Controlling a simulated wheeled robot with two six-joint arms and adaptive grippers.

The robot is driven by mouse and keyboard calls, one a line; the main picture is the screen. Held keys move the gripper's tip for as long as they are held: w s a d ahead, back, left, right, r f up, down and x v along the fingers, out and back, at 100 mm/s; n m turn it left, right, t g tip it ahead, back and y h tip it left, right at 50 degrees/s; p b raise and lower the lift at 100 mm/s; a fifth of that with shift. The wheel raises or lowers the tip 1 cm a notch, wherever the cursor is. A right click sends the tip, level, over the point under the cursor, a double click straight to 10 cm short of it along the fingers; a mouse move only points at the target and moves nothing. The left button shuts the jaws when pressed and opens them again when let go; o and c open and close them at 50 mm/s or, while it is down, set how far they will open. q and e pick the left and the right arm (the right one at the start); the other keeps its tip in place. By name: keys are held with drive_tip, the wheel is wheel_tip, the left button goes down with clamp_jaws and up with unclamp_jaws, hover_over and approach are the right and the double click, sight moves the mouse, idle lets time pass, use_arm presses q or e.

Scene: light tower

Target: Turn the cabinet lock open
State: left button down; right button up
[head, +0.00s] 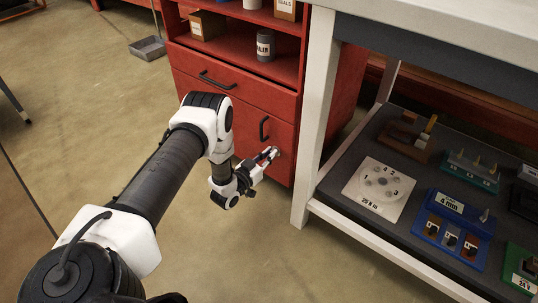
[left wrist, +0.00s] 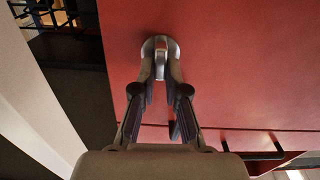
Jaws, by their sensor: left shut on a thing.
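The red cabinet (head: 240,108) stands at the upper middle of the head view, with its lower door shut. The lock (left wrist: 160,46) is a round silver piece on the red door in the left wrist view, with an upright tab at its centre. My left gripper (head: 272,153) reaches the right side of the lower door. In the left wrist view its fingertips (left wrist: 160,66) are closed on the lock's tab. The fingers partly hide the lock. My right gripper is not in view.
Dark handles sit on the drawer (head: 217,81) and lower door (head: 263,129). A white-legged bench (head: 312,110) stands close to the right of the cabinet. Its lower shelf holds a numbered plate (head: 380,188) and a blue tray (head: 430,228).

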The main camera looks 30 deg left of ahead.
use_arm(q)
drive_tip(key=shift+a+f+n+b, duration=0.2)
drive_tip(key=shift+n+b, duration=0.35)
drive_tip(key=shift+n, duration=2.3)
drive_tip(key=shift+a+f+n+b, duration=0.2)
drive_tip(key=shift+n+b, duration=0.3)
drive_tip(key=shift+n, duration=2.3)
drive_tip(key=shift+a+f+n+b, duration=0.15)
drive_tip(key=shift+n+b, duration=0.4)
drive_tip(key=shift+n, duration=2.3)
drive_tip(key=c, duration=1.2)
unclamp_jaws()
drive_tip(key=s, duration=1.2)
drive_tip(key=shift+a, duration=0.45)
